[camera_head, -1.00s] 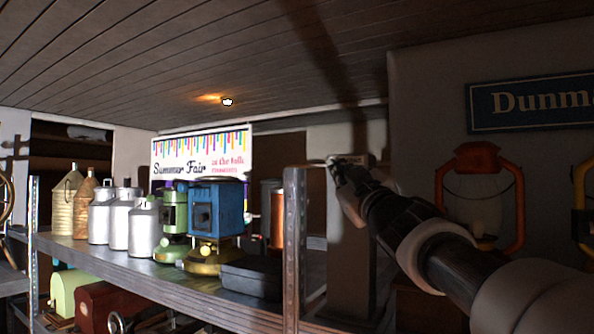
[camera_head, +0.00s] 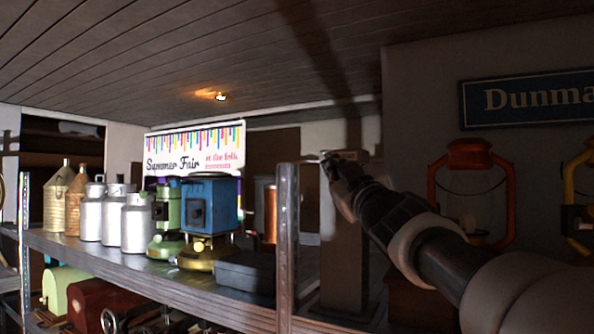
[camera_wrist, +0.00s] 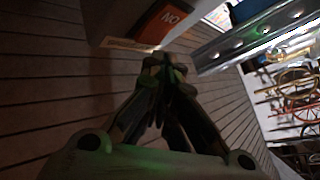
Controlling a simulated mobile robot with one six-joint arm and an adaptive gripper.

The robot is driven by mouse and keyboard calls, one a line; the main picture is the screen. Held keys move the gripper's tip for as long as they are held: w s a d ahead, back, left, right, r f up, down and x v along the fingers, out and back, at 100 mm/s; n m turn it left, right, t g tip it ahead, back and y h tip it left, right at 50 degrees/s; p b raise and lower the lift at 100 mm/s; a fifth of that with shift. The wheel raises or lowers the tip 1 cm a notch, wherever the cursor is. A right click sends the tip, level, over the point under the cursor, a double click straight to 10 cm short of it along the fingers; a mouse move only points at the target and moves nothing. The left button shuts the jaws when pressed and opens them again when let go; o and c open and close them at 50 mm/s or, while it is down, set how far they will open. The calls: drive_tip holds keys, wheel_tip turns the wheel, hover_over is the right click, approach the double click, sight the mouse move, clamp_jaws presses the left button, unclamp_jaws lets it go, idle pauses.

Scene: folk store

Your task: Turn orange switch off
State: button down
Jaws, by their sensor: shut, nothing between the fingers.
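The orange switch (camera_wrist: 164,20) shows at the top of the wrist view, on a pale box-like housing. Its face bears white lettering that reads "ON", turned on its side. My gripper (camera_wrist: 165,62) is shut and empty, with its fingertips just below the switch's lower edge in that picture. I cannot tell whether they touch it. In the head view my gripper (camera_head: 328,161) is at the top of a grey post (camera_head: 342,255); the switch's orange face cannot be made out there.
A metal shelf upright (camera_head: 287,240) stands left of the post; a perforated metal bar (camera_wrist: 250,35) lies close to my fingers. The shelf holds milk cans (camera_head: 138,222), a blue stove (camera_head: 209,205) and a dark tray (camera_head: 245,272). An orange lantern (camera_head: 436,195) stands to the right.

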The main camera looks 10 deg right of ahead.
drive_tip(key=shift+w+d, duration=0.1)
idle(0.3)
drive_tip(key=shift+w+d+r+p, duration=0.1)
drive_tip(key=shift+w+d+p, duration=0.1)
drive_tip(key=shift+w+p, duration=0.1)
drive_tip(key=shift+w+d, duration=0.2)
drive_tip(key=shift+w, duration=0.05)
idle(0.7)
drive_tip(key=shift+s, duration=0.1)
drive_tip(key=shift+s+a, duration=0.5)
drive_tip(key=shift+s, duration=0.1)
drive_tip(key=shift+b, duration=0.35)
drive_tip(key=shift+s+a+f+b, duration=0.2)
drive_tip(key=shift+s+a+b, duration=0.55)
drive_tip(key=shift+s, duration=0.25)
drive_tip(key=shift+s+a+f+b, duration=0.2)
drive_tip(key=shift+s+a+b, duration=0.5)
drive_tip(key=shift+s, duration=0.3)
